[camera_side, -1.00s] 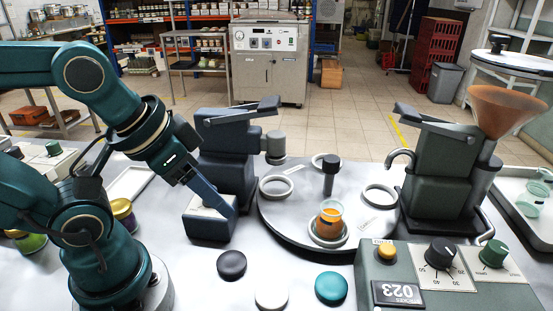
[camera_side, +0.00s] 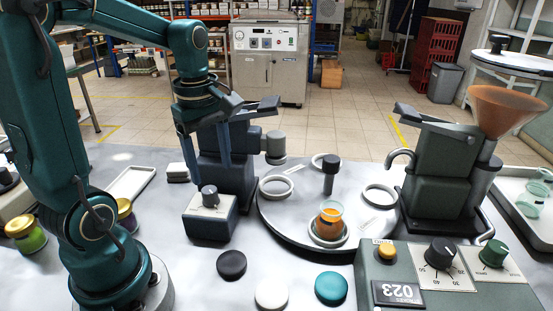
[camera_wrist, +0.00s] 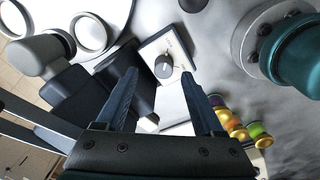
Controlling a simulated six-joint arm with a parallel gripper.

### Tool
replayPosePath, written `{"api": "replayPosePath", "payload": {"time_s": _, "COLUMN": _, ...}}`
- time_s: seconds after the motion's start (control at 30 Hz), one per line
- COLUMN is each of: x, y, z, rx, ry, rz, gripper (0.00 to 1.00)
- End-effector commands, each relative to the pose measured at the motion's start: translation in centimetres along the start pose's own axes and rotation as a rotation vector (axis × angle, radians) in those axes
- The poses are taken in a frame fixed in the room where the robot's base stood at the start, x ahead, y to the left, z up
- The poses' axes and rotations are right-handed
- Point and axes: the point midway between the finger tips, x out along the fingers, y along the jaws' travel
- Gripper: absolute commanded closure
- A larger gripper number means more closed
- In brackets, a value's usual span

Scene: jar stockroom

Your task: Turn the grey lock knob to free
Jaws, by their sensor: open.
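The grey lock knob (camera_side: 209,196) stands on the pale top of a small dark-blue box (camera_side: 208,226), in front of the blue press-like machine (camera_side: 226,165). In the wrist view the knob (camera_wrist: 163,66) shows a pale stripe on its top; its setting is too small to read. My gripper (camera_side: 206,177) points down over the box, with its fingers apart and empty. In the wrist view the fingertips (camera_wrist: 160,75) lie on either side of the knob, apparently above it. I cannot see contact with the knob.
A round turntable (camera_side: 275,222) with an orange-filled jar (camera_side: 330,222) stands to the right. Black (camera_side: 231,264), white (camera_side: 271,294) and teal (camera_side: 331,287) lids lie in front. A control box (camera_side: 440,280) is at front right. Gold-lidded jars (camera_side: 22,230) stand left.

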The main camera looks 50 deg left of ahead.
Motion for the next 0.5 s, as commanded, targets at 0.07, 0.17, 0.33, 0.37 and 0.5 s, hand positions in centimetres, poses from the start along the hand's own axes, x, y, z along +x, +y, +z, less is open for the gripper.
{"api": "replayPosePath", "payload": {"time_s": 0.07, "x": 0.8, "y": -0.1, "z": -1.0, "rx": -0.042, "ry": -0.011, "rz": -0.033, "gripper": 0.31}}
{"api": "replayPosePath", "payload": {"time_s": 0.17, "x": 1.4, "y": -0.4, "z": -1.5, "rx": -0.069, "ry": -0.02, "rz": -0.056, "gripper": 0.31}}
{"api": "replayPosePath", "payload": {"time_s": 0.33, "x": 2.7, "y": -0.5, "z": -1.6, "rx": -0.072, "ry": -0.021, "rz": -0.058, "gripper": 0.31}}
{"api": "replayPosePath", "payload": {"time_s": 0.37, "x": 3.0, "y": -0.6, "z": -1.6, "rx": -0.072, "ry": -0.021, "rz": -0.057, "gripper": 0.31}}
{"api": "replayPosePath", "payload": {"time_s": 0.5, "x": 4.7, "y": -0.6, "z": -1.5, "rx": -0.07, "ry": -0.021, "rz": -0.057, "gripper": 0.31}}
